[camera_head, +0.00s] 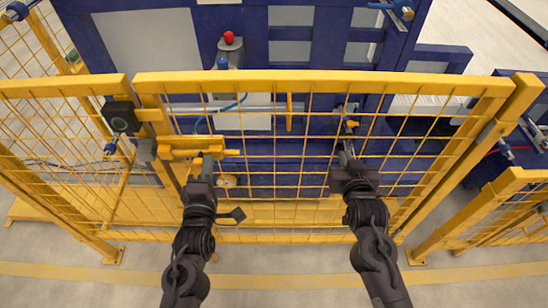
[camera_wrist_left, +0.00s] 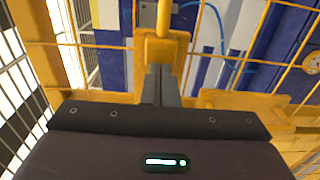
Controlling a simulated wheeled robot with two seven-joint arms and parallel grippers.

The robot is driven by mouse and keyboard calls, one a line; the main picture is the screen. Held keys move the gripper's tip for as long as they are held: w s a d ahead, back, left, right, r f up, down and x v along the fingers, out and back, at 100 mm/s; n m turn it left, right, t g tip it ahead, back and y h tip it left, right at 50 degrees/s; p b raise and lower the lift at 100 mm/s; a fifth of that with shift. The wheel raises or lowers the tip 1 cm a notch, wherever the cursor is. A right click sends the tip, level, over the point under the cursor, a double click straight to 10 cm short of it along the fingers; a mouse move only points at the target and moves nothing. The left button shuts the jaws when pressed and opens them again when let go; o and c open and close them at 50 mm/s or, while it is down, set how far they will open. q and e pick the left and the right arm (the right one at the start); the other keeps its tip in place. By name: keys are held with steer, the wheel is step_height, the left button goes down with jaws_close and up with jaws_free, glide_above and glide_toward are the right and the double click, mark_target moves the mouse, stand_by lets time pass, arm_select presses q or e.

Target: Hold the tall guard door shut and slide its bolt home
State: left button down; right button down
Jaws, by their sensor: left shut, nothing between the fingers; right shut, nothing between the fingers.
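The tall guard door (camera_head: 320,85) is a yellow frame with wire mesh, standing beside a fixed mesh panel (camera_head: 60,88). Its top bar nearly meets the panel's; I cannot tell whether it is fully shut. The yellow bolt assembly (camera_head: 190,142) sits at the door's left edge. My left gripper (camera_head: 207,165) is shut and empty just below the bolt assembly. In the left wrist view, the closed fingertips (camera_wrist_left: 160,72) are right at a yellow block with a rod (camera_wrist_left: 160,45); contact is unclear. My right gripper (camera_head: 346,155) is shut and empty, up against or close to the door mesh.
A dark box (camera_head: 120,116) is mounted on the panel's post left of the bolt. A yellow vertical bar (camera_head: 289,112) shows near the door's middle. Blue machinery (camera_head: 275,25) stands behind the mesh. Another yellow fence (camera_head: 500,205) stands at right. The floor in front is clear.

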mark_target(194, 166)
arm_select(q)
steer(key=shift+a, duration=1.75)
steer(key=s, duration=0.7)
arm_select(e)
steer(key=shift+w+d+r, duration=0.1)
steer(key=shift+w+r, duration=0.1)
steer(key=shift+r, duration=0.3)
steer(key=shift+s, duration=0.15)
arm_select(q)
steer(key=shift+w+f, duration=0.1)
steer(key=shift+w, duration=0.15)
arm_select(e)
steer(key=s, duration=0.6)
steer(key=shift+s+f, duration=0.3)
steer(key=shift+f, duration=0.15)
